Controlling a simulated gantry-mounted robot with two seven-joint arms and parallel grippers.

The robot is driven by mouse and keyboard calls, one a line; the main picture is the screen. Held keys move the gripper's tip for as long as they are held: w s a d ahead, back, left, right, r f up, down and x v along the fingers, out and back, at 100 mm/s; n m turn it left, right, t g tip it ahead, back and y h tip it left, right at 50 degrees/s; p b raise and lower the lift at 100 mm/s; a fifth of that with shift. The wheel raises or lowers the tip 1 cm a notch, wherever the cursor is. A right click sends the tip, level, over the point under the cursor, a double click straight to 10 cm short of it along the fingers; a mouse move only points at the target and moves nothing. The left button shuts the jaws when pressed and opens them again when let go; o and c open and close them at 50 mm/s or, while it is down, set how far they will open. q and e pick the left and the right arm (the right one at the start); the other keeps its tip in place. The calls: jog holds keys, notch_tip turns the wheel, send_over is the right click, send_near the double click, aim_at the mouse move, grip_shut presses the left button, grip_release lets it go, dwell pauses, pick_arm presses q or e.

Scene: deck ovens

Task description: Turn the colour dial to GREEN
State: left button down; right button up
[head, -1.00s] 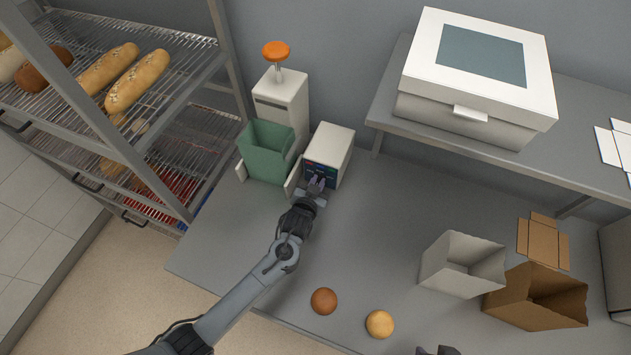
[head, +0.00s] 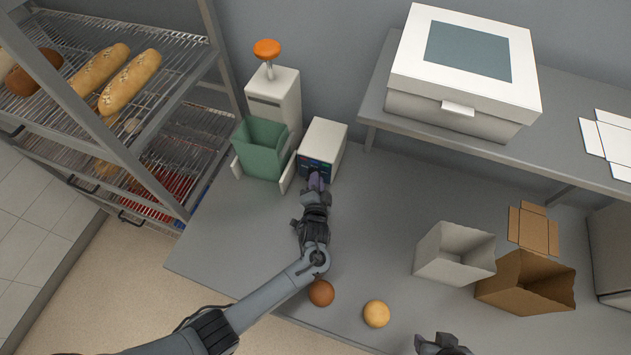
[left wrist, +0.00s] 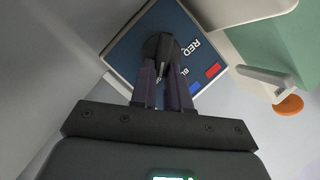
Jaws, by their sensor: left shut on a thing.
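The colour dial (left wrist: 158,46) is a dark round knob on a blue panel (left wrist: 130,45) in the left wrist view. The panel carries the word RED, part of another word starting BL, a red patch and a blue patch. In the head view the panel is on the front of a white box (head: 330,135), and my gripper covers the dial. My left gripper (head: 317,182) is shut on the dial, its purple fingers on either side. My right gripper (head: 442,345) is partly visible at the bottom edge; its jaws are unclear.
A green bin (head: 260,150) and a white dispenser with an orange knob (head: 267,48) stand left of the box. Two buns (head: 376,314), a white carton (head: 450,253) and a brown carton (head: 528,283) stand to the right. A bread rack (head: 150,110) is at left.

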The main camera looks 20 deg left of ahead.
pick_arm(q)
jog(key=shift+f, duration=0.25)
dwell(0.3)
jog(key=c, duration=1.4)
grip_release()
jog(key=o, duration=0.3)
jog(key=shift+w+r, duration=0.1)
jog(key=shift+r, duration=0.05)
jog(key=p+v, duration=0.1)
jog(key=v, duration=0.8)
jog(key=shift+d, duration=0.1)
jog(key=shift+v, duration=0.85)
